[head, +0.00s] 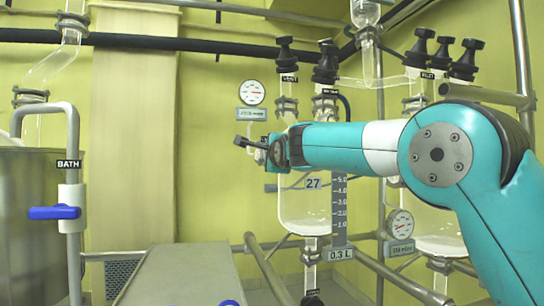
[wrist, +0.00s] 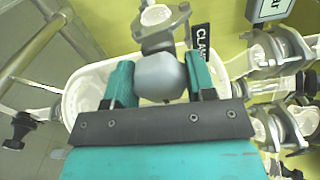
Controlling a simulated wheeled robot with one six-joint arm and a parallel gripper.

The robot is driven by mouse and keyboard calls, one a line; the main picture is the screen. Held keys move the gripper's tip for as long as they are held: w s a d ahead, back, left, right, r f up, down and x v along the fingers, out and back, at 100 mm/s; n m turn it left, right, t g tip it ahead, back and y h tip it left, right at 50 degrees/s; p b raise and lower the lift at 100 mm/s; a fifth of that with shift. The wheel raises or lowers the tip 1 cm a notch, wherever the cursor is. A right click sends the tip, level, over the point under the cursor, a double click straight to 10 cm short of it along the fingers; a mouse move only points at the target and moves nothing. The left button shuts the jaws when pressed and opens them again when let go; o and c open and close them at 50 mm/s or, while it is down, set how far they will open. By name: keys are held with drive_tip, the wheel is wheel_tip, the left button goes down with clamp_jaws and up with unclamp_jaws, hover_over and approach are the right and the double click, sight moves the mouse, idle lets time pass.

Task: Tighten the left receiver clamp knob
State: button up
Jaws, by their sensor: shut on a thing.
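The grey rounded clamp knob (wrist: 160,76) sits between the two teal fingers of my gripper (wrist: 158,82) in the wrist view, and the fingers are shut on it. A metal clamp fitting (wrist: 162,38) is just beyond the knob, with a partly hidden black label (wrist: 201,37) beginning "CLAM" beside it. In the head view my gripper (head: 257,149) reaches left in front of the glass column, above the left receiver (head: 305,212). The knob cannot be made out there. Whether the knob is tight cannot be told.
A pressure gauge (head: 252,93) is on the wall behind my gripper. A steel bath vessel (head: 30,200) with a blue-handled valve (head: 54,212) stands at the left. A second receiver (head: 438,222) and gauge (head: 399,224) are at the right. Steel rails (head: 400,277) run below.

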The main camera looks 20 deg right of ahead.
drive_tip(key=shift+f, duration=0.1)
drive_tip(key=o, duration=0.9)
drive_tip(key=s+b, duration=0.1)
drive_tip(key=s, duration=1.6)
drive_tip(key=shift+s+b, duration=0.2)
drive_tip(key=shift+b, duration=0.15)
